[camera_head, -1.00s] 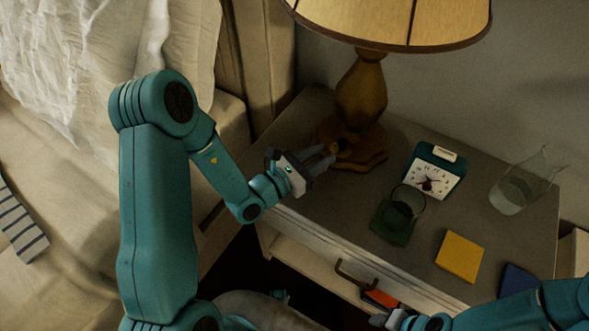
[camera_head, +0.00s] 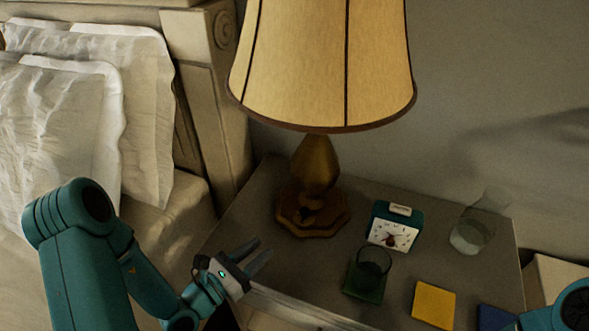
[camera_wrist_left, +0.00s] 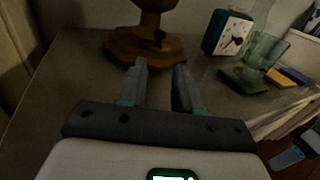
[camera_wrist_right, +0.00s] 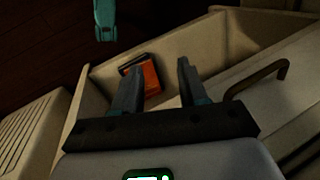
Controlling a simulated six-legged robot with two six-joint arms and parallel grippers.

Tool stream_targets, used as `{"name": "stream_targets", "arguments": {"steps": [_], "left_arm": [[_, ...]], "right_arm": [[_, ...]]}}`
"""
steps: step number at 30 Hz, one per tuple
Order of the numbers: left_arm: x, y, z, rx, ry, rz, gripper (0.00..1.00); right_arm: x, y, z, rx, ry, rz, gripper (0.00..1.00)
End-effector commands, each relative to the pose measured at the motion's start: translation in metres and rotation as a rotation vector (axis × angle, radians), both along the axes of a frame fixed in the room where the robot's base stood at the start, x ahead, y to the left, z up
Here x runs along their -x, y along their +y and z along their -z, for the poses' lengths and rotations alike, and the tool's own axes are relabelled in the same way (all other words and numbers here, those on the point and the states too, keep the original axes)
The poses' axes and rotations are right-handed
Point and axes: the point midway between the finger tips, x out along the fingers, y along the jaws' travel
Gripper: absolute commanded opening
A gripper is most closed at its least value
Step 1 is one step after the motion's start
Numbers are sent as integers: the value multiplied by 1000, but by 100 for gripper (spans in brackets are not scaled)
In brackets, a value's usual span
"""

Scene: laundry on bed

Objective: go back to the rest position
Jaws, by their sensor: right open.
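My left gripper (camera_head: 262,258) is open and empty above the front left of the nightstand (camera_head: 240,215), short of the lamp base (camera_head: 312,212). In the left wrist view its fingers (camera_wrist_left: 160,68) point toward the wooden lamp base (camera_wrist_left: 120,45), with a gap between them. My right gripper (camera_wrist_right: 158,65) is open in the right wrist view, over an open drawer (camera_wrist_right: 225,45). An orange and black box (camera_wrist_right: 152,80) lies in the drawer, seen between the fingers. In the head view only part of my right arm shows, at the lower right corner.
A yellow coaster (camera_head: 433,303) and a blue one (camera_head: 495,318) lie at right. The bed with pillows (camera_head: 60,130) is at left.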

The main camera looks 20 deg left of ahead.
Motion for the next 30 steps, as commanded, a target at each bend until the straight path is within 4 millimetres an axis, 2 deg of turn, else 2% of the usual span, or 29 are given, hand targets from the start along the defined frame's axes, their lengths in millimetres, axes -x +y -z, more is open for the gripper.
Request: {"name": "stream_targets", "arguments": {"steps": [3, 5, 8, 11, 12, 14, 15, 16, 18, 19, 21, 23, 24, 27, 30], "left_arm": [[0, -1, 0, 0, 1, 6, 33], [2, -10, -1, -1, 9, 44, 33], [16, -47, -2, -11, 41, 222, 33], [56, -106, 2, -69, 95, 555, 33], [81, -128, 6, -119, 118, 715, 33], [124, -151, 15, -230, 140, 968, 33], [151, -157, 25, -325, 146, 1127, 33], [169, -158, 33, -408, 144, 1238, 33], [201, -147, 53, -627, 113, 1467, 33], [210, -140, 63, -732, 91, 1550, 33], [213, -119, 82, -994, 3, 1698, 33], [201, -105, 95, -1216, -103, 1769, 33], [189, -100, 101, -1351, -180, 1788, 33], [163, -96, 108, -1582, -343, 1770, 33], [145, -100, 108, -1702, -456, 1720, 33]], "right_arm": [[0, 0, 0, 0, 0, 0, 43], [0, 0, -2, 0, 0, 0, 43], [0, 0, -10, 0, 0, 0, 43], [0, 0, -22, 0, 0, 0, 43], [0, 0, -28, 0, 0, 0, 43], [0, 0, -36, 0, 0, 0, 43], [0, 0, -42, 0, 0, 0, 43], [0, 0, -46, 0, 0, 0, 43], [0, 0, -55, 0, 0, 0, 43], [0, 0, -59, 0, 0, 0, 43], [0, 0, -68, 0, 0, 0, 43], [0, 0, -75, 0, 0, 0, 43], [0, 0, -79, 0, 0, 0, 43], [0, 0, -87, 0, 0, 0, 43], [0, 0, -91, 0, 0, 0, 43]]}}
